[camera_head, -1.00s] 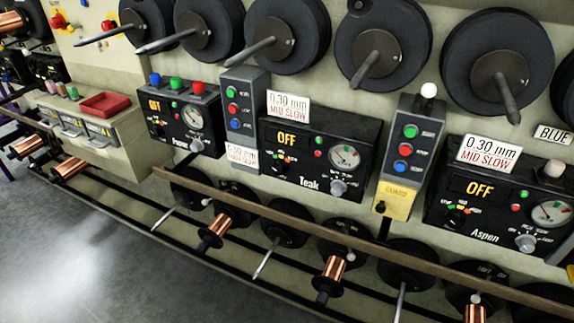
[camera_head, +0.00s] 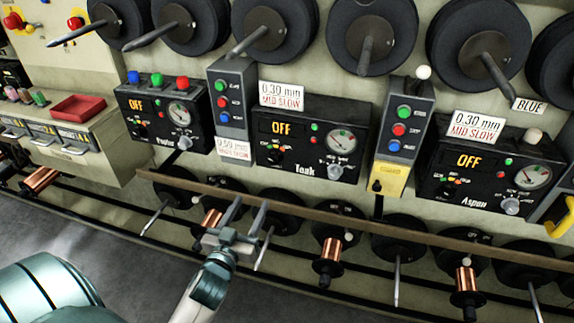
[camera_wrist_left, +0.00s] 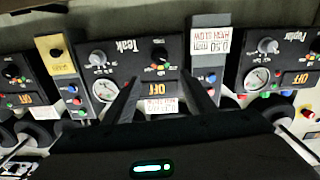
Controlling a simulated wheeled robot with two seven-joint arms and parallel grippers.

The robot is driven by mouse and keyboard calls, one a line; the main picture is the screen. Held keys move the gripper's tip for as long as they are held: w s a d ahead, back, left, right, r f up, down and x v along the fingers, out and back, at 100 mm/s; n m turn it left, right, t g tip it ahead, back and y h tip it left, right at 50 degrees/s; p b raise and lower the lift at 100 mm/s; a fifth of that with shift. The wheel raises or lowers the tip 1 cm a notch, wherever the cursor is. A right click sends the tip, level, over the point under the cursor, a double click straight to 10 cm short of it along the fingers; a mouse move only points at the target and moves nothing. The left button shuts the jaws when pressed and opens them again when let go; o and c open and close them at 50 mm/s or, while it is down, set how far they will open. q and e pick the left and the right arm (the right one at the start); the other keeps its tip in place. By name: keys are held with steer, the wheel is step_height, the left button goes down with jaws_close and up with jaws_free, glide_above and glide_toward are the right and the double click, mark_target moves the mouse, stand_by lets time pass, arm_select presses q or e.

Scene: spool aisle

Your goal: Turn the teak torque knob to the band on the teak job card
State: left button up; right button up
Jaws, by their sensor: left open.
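The Teak panel (camera_head: 317,112) is a black box with a display reading OFF, a round gauge and the white name Teak. A grey knob (camera_head: 334,171) sits below the gauge, and a dark knob (camera_head: 275,157) with coloured marks sits left of the name. No frame shows which one is labelled torque. The job card (camera_head: 281,94) above the panel reads 0.30 mm, MID SLOW. My left gripper (camera_head: 247,206) is open and empty, below and in front of the panel, apart from both knobs. The wrist view shows the panel upside down, with the grey knob (camera_wrist_left: 97,59) and dark knob (camera_wrist_left: 158,54).
A long wooden rail (camera_head: 330,217) runs below the panels, behind my fingers. The Poplar panel (camera_head: 160,112) is left and the Aspen panel (camera_head: 487,178) right. Button boxes (camera_head: 232,97) flank Teak. Black spools hang above, and copper spools (camera_head: 330,252) sit below.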

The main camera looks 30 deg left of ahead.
arm_select(q)
steer(key=p, duration=0.2)
glide_toward(273, 161)
steer(key=x, duration=0.6)
steer(key=shift+w+p, duration=0.3)
steer(key=shift+w+a, duration=0.15)
steer(key=shift+w, duration=0.45)
arm_select(e)
steer(key=s+d+f+g+h, duration=0.1)
steer(key=s+d+f+g, duration=0.1)
steer(key=s, duration=0.6)
steer(key=d+f, duration=0.1)
steer(key=d, duration=0.1)
steer(key=shift+d+f+g, duration=0.3)
steer(key=shift+f, duration=0.05)
steer(key=shift+w+a, duration=0.1)
arm_select(q)
steer(key=c, duration=1)
steer(key=shift+c, duration=0.2)
arm_select(e)
steer(key=shift+r, duration=0.1)
